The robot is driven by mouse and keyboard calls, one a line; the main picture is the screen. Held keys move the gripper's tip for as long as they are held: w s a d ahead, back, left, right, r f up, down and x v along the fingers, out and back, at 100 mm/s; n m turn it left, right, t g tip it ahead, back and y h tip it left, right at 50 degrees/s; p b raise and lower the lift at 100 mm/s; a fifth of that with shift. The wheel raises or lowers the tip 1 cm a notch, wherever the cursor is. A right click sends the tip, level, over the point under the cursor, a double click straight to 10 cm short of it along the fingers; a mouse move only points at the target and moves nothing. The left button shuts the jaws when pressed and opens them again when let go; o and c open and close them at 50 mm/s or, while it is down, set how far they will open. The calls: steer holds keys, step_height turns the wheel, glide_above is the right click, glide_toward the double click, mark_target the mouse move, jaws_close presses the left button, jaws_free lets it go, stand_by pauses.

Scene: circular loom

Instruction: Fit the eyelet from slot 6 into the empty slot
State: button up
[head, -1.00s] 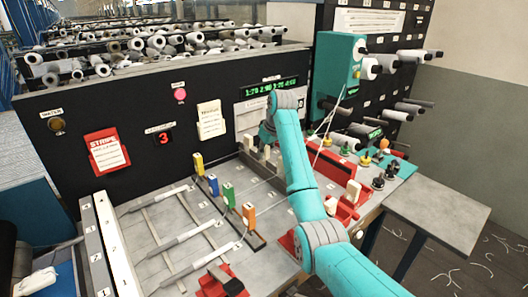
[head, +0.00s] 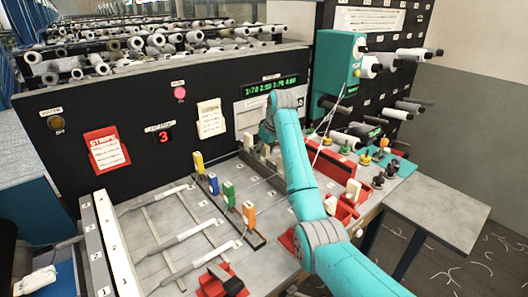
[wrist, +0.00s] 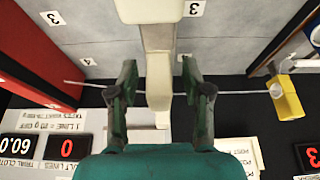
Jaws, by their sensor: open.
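In the wrist view, a cream eyelet (wrist: 158,75) stands between the two fingers of my gripper (wrist: 157,78). The fingers are apart, with a visible gap on both sides of it. In the head view my gripper is mostly hidden behind the teal arm, beside cream pieces (head: 249,142) near the black panel. Yellow (head: 199,163), blue (head: 213,184), green (head: 229,193) and orange (head: 249,214) eyelets stand in a row on the table. The yellow one also shows in the wrist view (wrist: 286,97). I cannot read which slot is number 6, nor tell which slot is empty.
The black panel (head: 60,160) rises behind the table. A thin thread (wrist: 235,92) crosses behind the fingers. A red rack (head: 331,165) and a red holder with a cream piece (head: 353,188) stand right of the arm. Grey rods (head: 185,235) lie at the front left.

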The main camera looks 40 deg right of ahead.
steer(key=shift+r, duration=0.15)
steer(key=v, duration=0.7)
steer(key=shift+s, duration=0.1)
steer(key=shift+s, duration=0.15)
stand_by(0.4)
